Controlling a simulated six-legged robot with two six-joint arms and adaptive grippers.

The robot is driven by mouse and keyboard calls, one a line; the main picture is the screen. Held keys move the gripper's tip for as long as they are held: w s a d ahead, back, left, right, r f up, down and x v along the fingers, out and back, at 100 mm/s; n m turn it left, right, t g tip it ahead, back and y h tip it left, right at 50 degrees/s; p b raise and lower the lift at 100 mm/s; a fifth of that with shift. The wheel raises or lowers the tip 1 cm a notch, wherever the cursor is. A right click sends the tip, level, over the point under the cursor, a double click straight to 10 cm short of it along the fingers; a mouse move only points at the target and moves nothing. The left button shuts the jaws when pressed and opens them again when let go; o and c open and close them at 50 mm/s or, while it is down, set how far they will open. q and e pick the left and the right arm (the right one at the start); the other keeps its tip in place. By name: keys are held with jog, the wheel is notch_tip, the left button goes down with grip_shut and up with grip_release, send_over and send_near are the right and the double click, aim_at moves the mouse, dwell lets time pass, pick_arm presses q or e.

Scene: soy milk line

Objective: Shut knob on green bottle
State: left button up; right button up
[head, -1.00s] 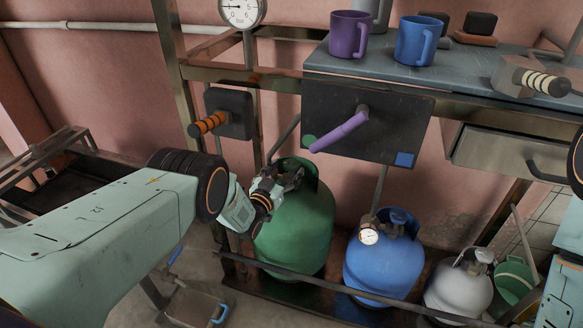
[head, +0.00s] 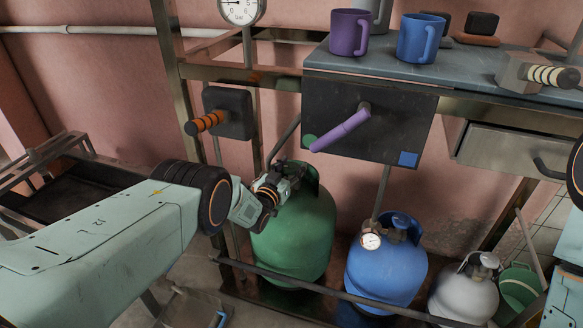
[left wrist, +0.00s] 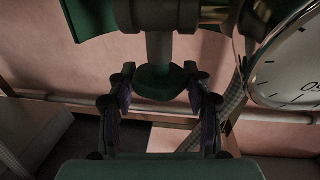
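The green bottle (head: 295,235) stands upright on the low rack at the left of a row of bottles. My left gripper (head: 293,176) is at its top, in front of the collar, and hides the valve in the head view. In the left wrist view, the green knob (left wrist: 160,82) sits at the end of a grey stem. The fingers of my left gripper (left wrist: 159,88) stand open on both sides of the knob, with narrow gaps visible. Whether the tips touch it is hard to tell. My right gripper is out of view.
A blue bottle (head: 385,275) with a small gauge and a grey bottle (head: 465,295) stand to the right. A rail (head: 330,288) runs in front. A panel with a purple lever (head: 341,132) and an orange-striped handle (head: 205,123) are above. A gauge (left wrist: 292,65) is close on the right.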

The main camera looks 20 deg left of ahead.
pick_arm(q)
jog(key=c, duration=0.6)
jog(key=shift+a+f+m+g+h+b, duration=0.1)
jog(key=shift+m+g+h+b, duration=0.2)
jog(key=shift+m+h+b, duration=0.7)
jog(key=shift+m+g+h+b, duration=0.4)
jog(key=shift+m+h+b, duration=0.1)
jog(key=shift+h+b, duration=0.65)
jog(key=o, duration=1.1)
jog(key=shift+s, duration=0.15)
jog(key=v, duration=1.1)
jog(key=shift+s+a, duration=0.2)
jog(key=shift+s, duration=0.1)
